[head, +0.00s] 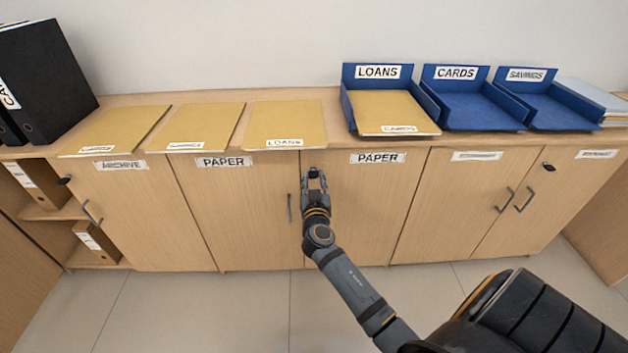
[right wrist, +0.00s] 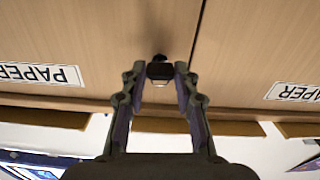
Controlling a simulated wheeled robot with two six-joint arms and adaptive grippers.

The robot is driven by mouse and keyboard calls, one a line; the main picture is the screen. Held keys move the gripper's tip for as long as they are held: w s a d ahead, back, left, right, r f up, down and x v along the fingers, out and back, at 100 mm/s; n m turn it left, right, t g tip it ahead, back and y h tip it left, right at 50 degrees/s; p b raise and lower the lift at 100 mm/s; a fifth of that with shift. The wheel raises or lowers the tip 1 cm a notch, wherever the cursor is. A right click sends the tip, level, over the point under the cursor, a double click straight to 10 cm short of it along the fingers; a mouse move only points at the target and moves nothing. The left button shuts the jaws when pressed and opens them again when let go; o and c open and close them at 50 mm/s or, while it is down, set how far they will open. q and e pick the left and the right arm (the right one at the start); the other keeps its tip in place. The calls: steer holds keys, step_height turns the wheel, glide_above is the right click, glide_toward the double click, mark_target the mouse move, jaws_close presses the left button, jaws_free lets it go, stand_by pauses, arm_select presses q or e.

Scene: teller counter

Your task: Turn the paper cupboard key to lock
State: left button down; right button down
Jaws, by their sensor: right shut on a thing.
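The paper cupboard has two light wood doors, a left one (head: 235,215) and a right one (head: 362,205), each with a PAPER label. Both doors look closed. My right gripper (head: 314,174) is at the upper part of the cupboard, near the seam between the doors. In the right wrist view, the dark key (right wrist: 160,70) sits between the fingertips of my right gripper (right wrist: 158,75), which is shut on it. The key's shaft meets the door there. In the head view the gripper hides the key. My left gripper is not in view.
Yellow folders (head: 285,122) and blue trays (head: 477,112) stand on the counter above. A handle (head: 289,208) is left of my right gripper. Other keys show on the archive cupboard (head: 65,180) and the far right cupboard (head: 548,166). The floor in front is clear.

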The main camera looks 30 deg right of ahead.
steer(key=n+p, duration=0.1)
steer(key=n, duration=1.2)
arm_select(q)
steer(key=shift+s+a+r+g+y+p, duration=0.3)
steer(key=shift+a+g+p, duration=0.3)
steer(key=shift+p, duration=0.15)
arm_select(e)
steer(key=shift+f+n, duration=0.1)
steer(key=shift+n, duration=2.1)
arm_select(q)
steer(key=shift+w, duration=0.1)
